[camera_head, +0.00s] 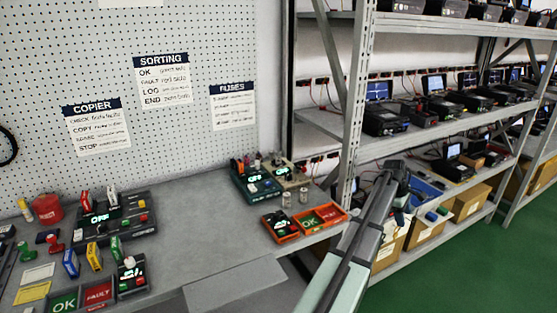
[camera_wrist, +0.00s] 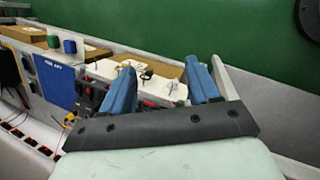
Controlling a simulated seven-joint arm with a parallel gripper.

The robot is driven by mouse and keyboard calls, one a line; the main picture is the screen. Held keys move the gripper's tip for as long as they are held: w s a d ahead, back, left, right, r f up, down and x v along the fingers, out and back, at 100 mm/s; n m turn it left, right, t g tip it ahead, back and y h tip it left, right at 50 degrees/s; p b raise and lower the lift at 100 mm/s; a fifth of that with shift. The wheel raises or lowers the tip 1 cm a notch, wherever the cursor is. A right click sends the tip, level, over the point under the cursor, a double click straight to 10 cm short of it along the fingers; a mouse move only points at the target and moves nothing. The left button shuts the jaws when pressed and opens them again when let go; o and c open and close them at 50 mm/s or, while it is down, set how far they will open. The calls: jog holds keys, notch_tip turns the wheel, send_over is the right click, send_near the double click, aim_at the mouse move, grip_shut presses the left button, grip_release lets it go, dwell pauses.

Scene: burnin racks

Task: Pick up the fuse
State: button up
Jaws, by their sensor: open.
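Two small pale upright cylinders, which look like fuses, stand on the workbench: one (camera_head: 286,200) behind the red-and-green tray and one (camera_head: 303,196) to its right. They are too small for me to tell details. My gripper (camera_head: 400,197) is off to their right, beyond the bench end and in front of the rack's lower shelf. In the wrist view my gripper (camera_wrist: 161,84) has its two blue fingers wide apart with nothing held between them. A pale board (camera_wrist: 172,90) with small dark parts shows beyond the fingers.
A dark tester (camera_head: 256,182) stands behind the cylinders, and an orange tray (camera_head: 345,212) with OK and FAULT pads is beside them. A metal rack post (camera_head: 357,90) rises between bench and shelves. Cardboard boxes (camera_head: 470,202) line the lower shelf.

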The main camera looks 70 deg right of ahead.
jog(key=w+a+r+n, duration=0.4)
jog(key=w, duration=0.8)
jog(key=w+a+r+n, duration=0.4)
jog(key=w, duration=0.8)
jog(key=w+a+r+n, duration=0.3)
jog(key=w+r+n, duration=0.15)
jog(key=w, duration=0.65)
jog(key=n+t, duration=0.3)
jog(key=n, duration=0.1)
send_near(278, 152)
jog(key=f, duration=0.2)
jog(key=s+f, duration=0.1)
jog(key=f, duration=0.2)
jog(key=shift+s+f, duration=0.1)
jog(key=shift+f, duration=0.1)
jog(key=shift+d+f, duration=0.25)
jog(key=shift+f, duration=1.25)
jog(key=shift+d+f, duration=0.2)
jog(key=shift+f, duration=1.35)
grip_shut()
